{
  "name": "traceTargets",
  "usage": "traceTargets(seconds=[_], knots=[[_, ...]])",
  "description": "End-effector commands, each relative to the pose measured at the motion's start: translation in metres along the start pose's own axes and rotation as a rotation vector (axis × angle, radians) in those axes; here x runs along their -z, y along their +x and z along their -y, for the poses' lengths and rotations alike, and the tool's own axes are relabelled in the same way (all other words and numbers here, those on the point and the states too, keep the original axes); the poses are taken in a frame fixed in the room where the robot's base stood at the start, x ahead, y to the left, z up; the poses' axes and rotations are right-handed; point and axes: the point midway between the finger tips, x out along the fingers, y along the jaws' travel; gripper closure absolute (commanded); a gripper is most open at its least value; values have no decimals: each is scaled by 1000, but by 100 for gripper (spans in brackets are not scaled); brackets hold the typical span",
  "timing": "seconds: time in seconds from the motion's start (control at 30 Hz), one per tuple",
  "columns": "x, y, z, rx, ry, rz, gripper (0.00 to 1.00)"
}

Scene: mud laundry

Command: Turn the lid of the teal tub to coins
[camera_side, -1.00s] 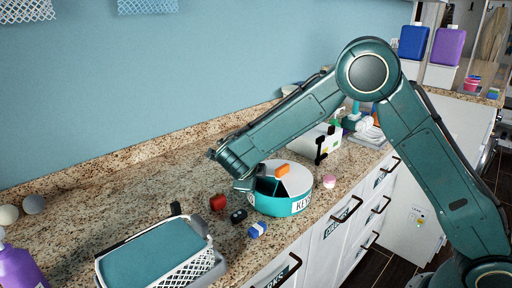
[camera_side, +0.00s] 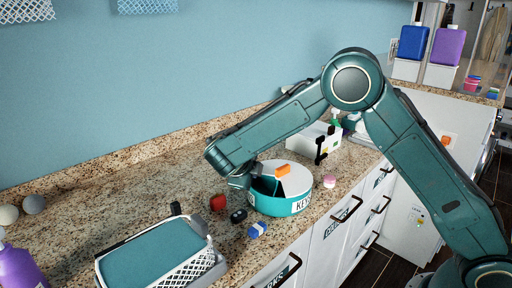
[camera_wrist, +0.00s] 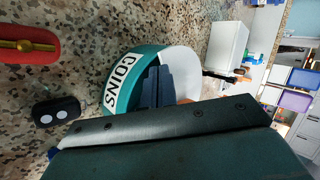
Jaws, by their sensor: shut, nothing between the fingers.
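The teal tub (camera_side: 269,204) stands on the granite counter, and its label facing the side camera reads KEYS. Its white lid (camera_side: 296,178) has a dark wedge-shaped opening on the left and front, with an orange knob (camera_side: 283,170) on top. In the wrist view the tub (camera_wrist: 149,56) shows a COINS label (camera_wrist: 121,84) on the side nearer my gripper, and part of the white lid (camera_wrist: 180,64). My gripper (camera_wrist: 158,88) is shut and empty, its fingers over the opening. In the side view the wrist hides where the fingers meet the lid.
A red pouch (camera_side: 217,202), a black key fob (camera_side: 238,216) and a blue-and-white block (camera_side: 257,230) lie left and front of the tub. A pink disc (camera_side: 329,182) sits right. A white box (camera_side: 318,141) stands behind. A lidded basket (camera_side: 155,255) is front left.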

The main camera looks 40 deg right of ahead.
Motion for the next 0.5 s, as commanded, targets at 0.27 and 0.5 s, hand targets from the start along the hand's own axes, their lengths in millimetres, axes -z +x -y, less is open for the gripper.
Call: traceTargets(seconds=[0.27,0.5], knots=[[-2,5,4,0,59,-65,100],[-4,10,7,0,143,-154,100]])
